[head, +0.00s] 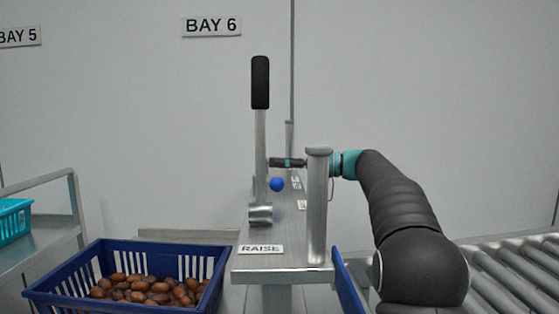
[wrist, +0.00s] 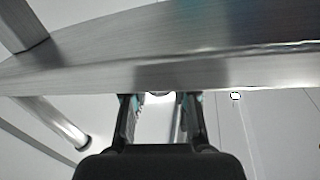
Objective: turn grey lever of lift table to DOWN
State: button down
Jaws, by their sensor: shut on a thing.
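The grey lever (head: 260,140) stands about upright in the head view, with a black grip on top and a metal pivot (head: 260,215) at its foot. My gripper (head: 274,162) reaches in from the right behind a metal post, and its fingertips are at the lever's shaft. It is shut on the lever, though the hold itself is small and partly hidden. In the wrist view its two fingers (wrist: 160,100) stand apart, and a wide metal surface hides their tips. A RAISE plate (head: 261,250) lies at the near end. Two farther plates are too small to read.
The metal post (head: 318,210) stands right of the lever. A blue ball knob (head: 277,184) is close below my gripper. A roller conveyor (head: 510,270) is at right.

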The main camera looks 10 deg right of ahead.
dwell(0.3)
jog(key=c, duration=0.9)
grip_release()
jog(key=v, duration=1.2)
jog(key=shift+w, duration=0.15)
